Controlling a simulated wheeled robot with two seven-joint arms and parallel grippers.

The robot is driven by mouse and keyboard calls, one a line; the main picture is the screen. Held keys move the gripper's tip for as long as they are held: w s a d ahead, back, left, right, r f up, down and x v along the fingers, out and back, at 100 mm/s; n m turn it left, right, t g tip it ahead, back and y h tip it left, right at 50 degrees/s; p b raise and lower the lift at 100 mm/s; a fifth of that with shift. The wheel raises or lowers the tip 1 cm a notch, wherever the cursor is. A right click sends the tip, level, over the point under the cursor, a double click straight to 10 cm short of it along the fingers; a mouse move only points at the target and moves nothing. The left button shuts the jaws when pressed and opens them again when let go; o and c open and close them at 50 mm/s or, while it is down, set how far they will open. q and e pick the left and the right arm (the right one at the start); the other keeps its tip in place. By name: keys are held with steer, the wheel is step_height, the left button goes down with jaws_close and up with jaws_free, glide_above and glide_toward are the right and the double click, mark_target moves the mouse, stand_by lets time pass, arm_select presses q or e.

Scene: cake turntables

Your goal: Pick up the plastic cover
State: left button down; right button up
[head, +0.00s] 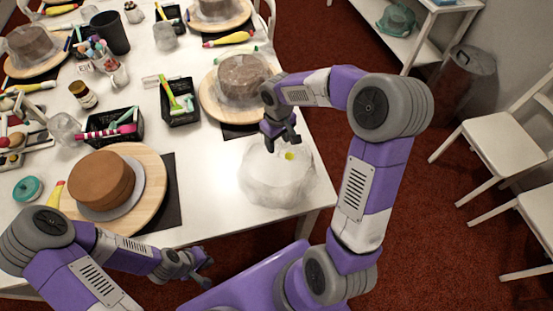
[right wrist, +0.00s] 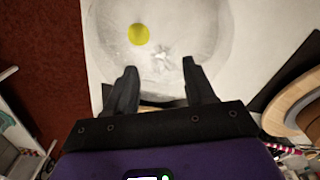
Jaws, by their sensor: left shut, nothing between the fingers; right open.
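The clear plastic cover (head: 262,190) rests on the white table near its right front corner. It has a small yellow round spot on it, and it also fills the top of the right wrist view (right wrist: 195,35). My right gripper (head: 285,143) is open and empty over the far side of the cover, fingers pointing toward it. In the right wrist view its two fingers (right wrist: 157,75) are apart, with the yellow spot beyond the left one. I cannot tell whether they touch the cover. My left gripper (head: 203,274) is shut and empty in front of the table edge.
A brown cake (head: 102,182) stands on a round wooden turntable (head: 148,205) left of the cover. A covered cake (head: 240,78) stands behind my right gripper. Black baskets (head: 180,118) with tools are mid-table. White chairs (head: 500,140) stand at the right.

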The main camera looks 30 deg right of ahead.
mark_target(277, 149)
step_height(277, 149, down, 5)
steer(key=shift+w+r+b, duration=0.15)
steer(key=shift+b, duration=0.35)
steer(key=shift+r, duration=0.1)
jaws_close()
